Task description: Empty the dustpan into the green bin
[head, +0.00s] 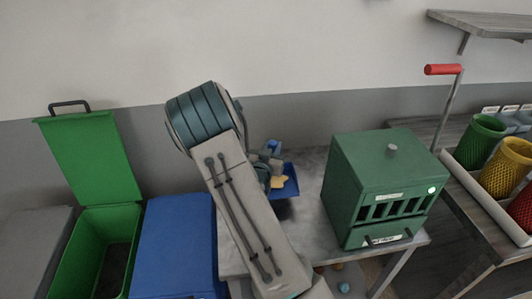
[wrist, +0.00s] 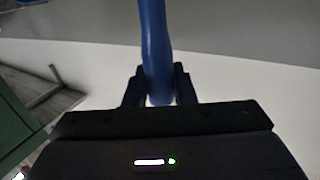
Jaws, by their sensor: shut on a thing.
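A blue dustpan (head: 290,181) is in the head view just right of my arm, over the grey table, with a yellow piece (head: 279,182) on it. My gripper (head: 266,160) is partly hidden behind my arm there. In the wrist view my gripper (wrist: 159,88) is shut on the blue handle (wrist: 154,40) of the dustpan. The green bin (head: 98,250) stands at the lower left with its lid (head: 92,158) raised, and the part of its inside that shows looks empty. My gripper is well to the right of the bin.
A blue bin (head: 179,245) with a closed top stands between the green bin and the table (head: 312,165). A green box with slots and a red-handled crank (head: 385,180) stands on the table's right. Mesh cups (head: 480,140) stand farther right. A wall shelf (head: 485,24) is at upper right.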

